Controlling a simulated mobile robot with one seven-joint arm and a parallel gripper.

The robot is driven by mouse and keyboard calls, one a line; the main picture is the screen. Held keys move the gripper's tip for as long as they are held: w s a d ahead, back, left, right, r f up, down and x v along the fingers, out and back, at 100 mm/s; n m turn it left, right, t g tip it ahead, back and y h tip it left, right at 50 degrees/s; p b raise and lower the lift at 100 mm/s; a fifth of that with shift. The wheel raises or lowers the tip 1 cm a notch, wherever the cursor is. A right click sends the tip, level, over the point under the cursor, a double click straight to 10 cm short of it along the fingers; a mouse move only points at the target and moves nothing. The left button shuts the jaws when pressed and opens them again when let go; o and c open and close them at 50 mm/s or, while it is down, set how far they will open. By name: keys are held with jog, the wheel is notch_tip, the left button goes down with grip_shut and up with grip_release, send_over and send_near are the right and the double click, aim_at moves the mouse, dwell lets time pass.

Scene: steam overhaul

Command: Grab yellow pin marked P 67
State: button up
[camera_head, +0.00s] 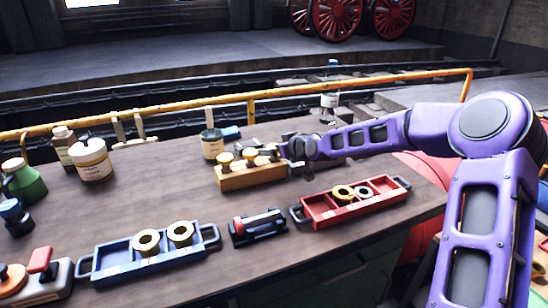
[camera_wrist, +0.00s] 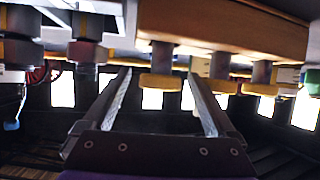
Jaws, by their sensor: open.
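A wooden block (camera_head: 250,175) holds a short row of upright yellow-topped pins, one at its left end (camera_head: 226,159) and one in its middle (camera_head: 249,155). My gripper (camera_head: 288,149) is at the block's right end, level with the pin heads, and partly hides that end. The wrist view seems upside down, with the block (camera_wrist: 225,30) at the top. There my open gripper (camera_wrist: 160,85) has its fingers apart, and the nearest yellow pin head (camera_wrist: 158,81) appears between them. Contact cannot be told. No P 67 marking is readable.
A red tray (camera_head: 321,218) with two rings lies in front of the block. A blue tray (camera_head: 119,271) with two rings is at front left.

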jog(key=shift+c, duration=0.4)
grip_shut()
jog(key=shift+r, duration=0.15)
